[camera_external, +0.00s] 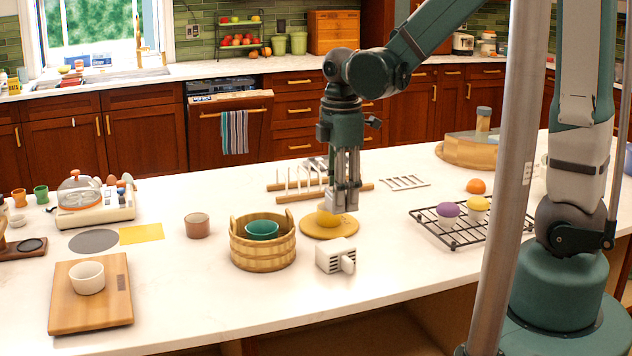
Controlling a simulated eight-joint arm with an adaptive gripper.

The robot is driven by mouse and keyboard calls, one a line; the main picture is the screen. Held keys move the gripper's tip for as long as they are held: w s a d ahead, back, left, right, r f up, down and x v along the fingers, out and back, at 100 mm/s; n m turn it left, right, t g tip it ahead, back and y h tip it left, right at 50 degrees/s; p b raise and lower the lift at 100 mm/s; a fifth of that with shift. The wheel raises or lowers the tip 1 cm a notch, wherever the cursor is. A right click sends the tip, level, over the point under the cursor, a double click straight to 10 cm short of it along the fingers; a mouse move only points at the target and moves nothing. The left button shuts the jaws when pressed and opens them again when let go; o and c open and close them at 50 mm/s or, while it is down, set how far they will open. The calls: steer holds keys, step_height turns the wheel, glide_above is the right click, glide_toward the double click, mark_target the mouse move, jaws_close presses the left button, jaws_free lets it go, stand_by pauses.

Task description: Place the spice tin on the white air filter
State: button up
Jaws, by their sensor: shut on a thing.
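My gripper (343,200) points straight down over a round tan board (345,232) near the middle of the counter. It is shut on a small pale grey thing (331,203), which may be the spice tin; the fingers hide much of it. A yellow rounded thing (328,218) shows just below it, over the board; whether they touch is unclear. A white box with dark slots and a round knob-like part (336,256), which may be the white air filter, stands on the counter in front of the board.
A wooden tub (262,252) with a green bowl (262,230) stands left of the board. A black wire rack (455,236) with a purple and a yellow-topped item is at the right. A wooden rack (285,187) lies behind.

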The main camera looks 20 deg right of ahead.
stand_by(0.4)
glide_above(339, 248)
steer(key=shift+f, duration=2.95)
steer(key=shift+f, duration=0.1)
steer(key=shift+f, duration=1.95)
steer(key=shift+f+b, duration=0.15)
steer(key=shift+b, duration=0.15)
steer(key=o, duration=0.9)
steer(key=shift+r, duration=0.25)
steer(key=shift+r+p, duration=0.45)
steer(key=shift+r, duration=5.45)
